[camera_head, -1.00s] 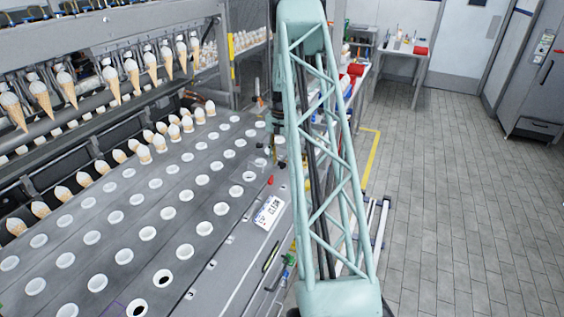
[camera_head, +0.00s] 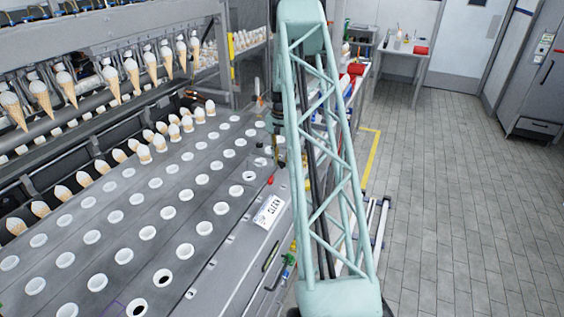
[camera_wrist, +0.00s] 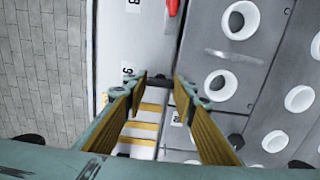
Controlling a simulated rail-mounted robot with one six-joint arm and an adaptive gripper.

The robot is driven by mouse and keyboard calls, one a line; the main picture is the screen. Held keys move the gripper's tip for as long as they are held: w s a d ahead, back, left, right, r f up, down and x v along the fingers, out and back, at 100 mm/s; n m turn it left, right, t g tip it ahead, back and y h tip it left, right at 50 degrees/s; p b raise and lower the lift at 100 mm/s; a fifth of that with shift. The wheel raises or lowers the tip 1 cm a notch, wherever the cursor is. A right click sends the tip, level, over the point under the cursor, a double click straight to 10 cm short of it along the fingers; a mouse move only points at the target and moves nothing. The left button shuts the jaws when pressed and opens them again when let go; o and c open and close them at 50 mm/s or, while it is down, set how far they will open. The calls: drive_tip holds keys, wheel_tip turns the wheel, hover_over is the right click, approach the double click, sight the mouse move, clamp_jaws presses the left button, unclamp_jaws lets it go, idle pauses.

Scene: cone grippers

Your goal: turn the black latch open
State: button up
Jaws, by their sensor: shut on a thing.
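In the wrist view my gripper (camera_wrist: 160,79) reaches forward with its two yellow-padded fingers close to a small black latch (camera_wrist: 158,83) at the edge of the grey machine deck. The fingers are closed on the latch, one on each side, and little of it shows between the tips. Its exact angle is hard to tell. In the head view my gripper (camera_head: 277,152) is at the right edge of the deck, partly covered by my green lattice arm, and the latch cannot be made out there.
A red latch (camera_wrist: 173,7) lies further along the deck edge. The deck (camera_head: 215,265) has rows of white-rimmed holes, some with filled cones (camera_head: 144,154) at the back. A CLEAN label (camera_head: 269,211) lies near the edge. The tiled floor (camera_head: 460,200) at right is clear.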

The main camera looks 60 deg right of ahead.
drive_tip(key=shift+n, duration=0.3)
drive_tip(key=n+b, duration=0.2)
drive_tip(key=shift+n, duration=0.4)
drive_tip(key=n+b, duration=0.1)
drive_tip(key=n, duration=0.4)
drive_tip(key=shift+b, duration=0.4)
drive_tip(key=n+b, duration=0.1)
drive_tip(key=n, duration=0.3)
drive_tip(key=shift+n, duration=0.3)
drive_tip(key=shift+n+b, duration=0.5)
drive_tip(key=shift+n, duration=1.9)
drive_tip(key=o, duration=0.9)
drive_tip(key=shift+r, duration=0.15)
